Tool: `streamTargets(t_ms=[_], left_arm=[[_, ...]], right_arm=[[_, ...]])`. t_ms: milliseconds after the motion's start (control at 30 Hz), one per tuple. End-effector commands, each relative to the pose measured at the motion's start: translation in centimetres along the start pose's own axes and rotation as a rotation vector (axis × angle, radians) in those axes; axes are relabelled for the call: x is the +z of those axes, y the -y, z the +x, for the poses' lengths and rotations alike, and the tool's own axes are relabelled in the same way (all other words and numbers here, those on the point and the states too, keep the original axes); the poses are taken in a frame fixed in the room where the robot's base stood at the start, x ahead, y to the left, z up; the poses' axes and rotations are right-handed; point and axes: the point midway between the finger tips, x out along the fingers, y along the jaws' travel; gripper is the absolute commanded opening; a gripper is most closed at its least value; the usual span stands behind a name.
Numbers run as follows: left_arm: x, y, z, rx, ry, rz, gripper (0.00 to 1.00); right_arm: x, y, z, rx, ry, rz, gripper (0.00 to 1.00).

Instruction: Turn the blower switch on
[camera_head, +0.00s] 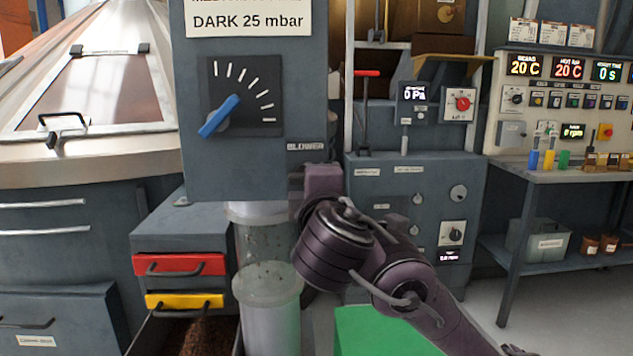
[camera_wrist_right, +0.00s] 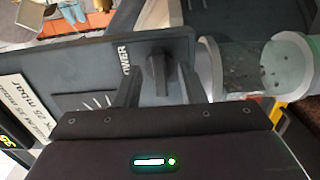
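The panel label BLOWER (camera_head: 305,146) is at the lower right of the grey cabinet (camera_head: 235,170) in the head view. The blower switch is hidden there behind my right gripper (camera_head: 318,182). In the right wrist view the switch shows as a dark upright lever (camera_wrist_right: 159,72) beside the partly covered label. My right gripper (camera_wrist_right: 160,88) is open, with one finger on each side of the lever and gaps apparently left between. Whether a fingertip touches it I cannot tell. My left gripper is not in view.
A dial with a blue pointer (camera_head: 219,116) is on the same cabinet, left of the label. Below are a clear tube (camera_head: 265,250), a red drawer (camera_head: 178,265) and a yellow drawer (camera_head: 184,301). A control bench (camera_head: 575,172) stands at the right.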

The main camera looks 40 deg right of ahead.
Motion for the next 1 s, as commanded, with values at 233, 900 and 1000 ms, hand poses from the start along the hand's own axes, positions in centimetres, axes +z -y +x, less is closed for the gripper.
streamTargets(t_ms=[233,900,1000], left_arm=[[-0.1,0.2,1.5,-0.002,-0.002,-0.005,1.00],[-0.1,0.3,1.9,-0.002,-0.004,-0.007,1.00],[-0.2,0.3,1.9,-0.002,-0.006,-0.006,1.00]], right_arm=[[-0.1,-0.1,-3.9,0.001,-0.003,0.001,0.36],[0.0,0.1,-4.8,-0.001,-0.001,0.001,0.36],[-0.4,1.2,-4.3,-0.033,-0.010,0.009,0.36]])
